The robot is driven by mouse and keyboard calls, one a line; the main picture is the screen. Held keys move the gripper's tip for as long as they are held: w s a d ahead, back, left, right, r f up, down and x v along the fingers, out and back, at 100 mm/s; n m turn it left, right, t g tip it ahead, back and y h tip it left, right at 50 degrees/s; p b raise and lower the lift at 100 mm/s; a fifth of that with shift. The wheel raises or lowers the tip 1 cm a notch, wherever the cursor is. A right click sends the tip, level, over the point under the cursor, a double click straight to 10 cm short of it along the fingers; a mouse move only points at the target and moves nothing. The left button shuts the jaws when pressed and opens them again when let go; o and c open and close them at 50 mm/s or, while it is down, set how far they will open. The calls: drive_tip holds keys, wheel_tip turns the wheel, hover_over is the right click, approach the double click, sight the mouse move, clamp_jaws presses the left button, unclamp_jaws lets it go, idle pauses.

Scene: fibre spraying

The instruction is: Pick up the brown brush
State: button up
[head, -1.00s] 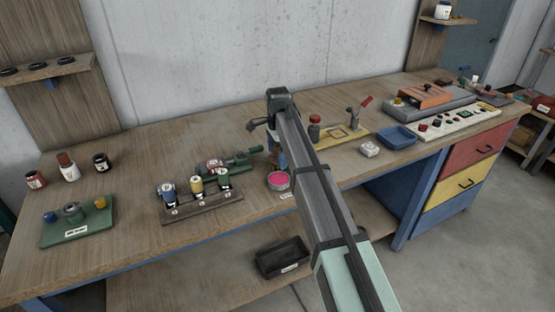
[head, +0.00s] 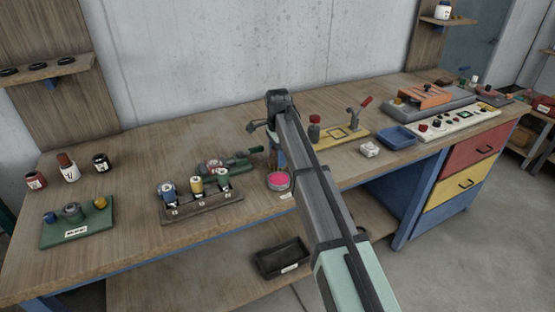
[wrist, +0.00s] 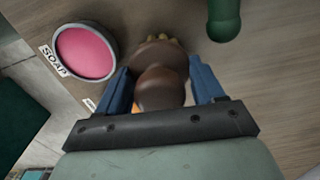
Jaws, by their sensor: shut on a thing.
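The brown brush (wrist: 160,87) shows in the wrist view, with a rounded dark brown handle and pale tips at its far end. My gripper (wrist: 164,78) has its blue fingers on either side of the handle and is shut on it. In the head view my gripper (head: 277,152) is low over the bench, just behind the soap dish, and my arm hides most of it. The brush cannot be made out there. I cannot tell whether it touches the bench.
A round dish of pink soap (wrist: 86,52) stands close to the left of the brush in the wrist view. A green-handled tool (head: 232,160) lies left of my gripper, near a rack of small bottles (head: 200,207). A yellow plate (head: 345,135) is to the right.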

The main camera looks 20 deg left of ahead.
wheel_tip(320, 180, up, 10)
drive_tip(key=shift+r, duration=0.1)
idle(0.6)
drive_tip(key=o, duration=0.4)
drive_tip(key=shift+c, duration=1.3)
drive_tip(key=s+a+n, duration=0.1)
drive_tip(key=s+a, duration=0.3)
drive_tip(key=a, duration=0.3)
drive_tip(key=s+a+r, duration=0.1)
drive_tip(key=s+a, duration=0.3)
drive_tip(key=a, duration=0.3)
drive_tip(key=s+a+r+n, duration=0.1)
drive_tip(key=s+a, duration=0.4)
drive_tip(key=a, duration=0.2)
drive_tip(key=shift+a+n, duration=0.1)
drive_tip(key=shift+n, duration=0.2)
drive_tip(key=shift+w+m, duration=0.3)
drive_tip(key=shift+m, duration=1)
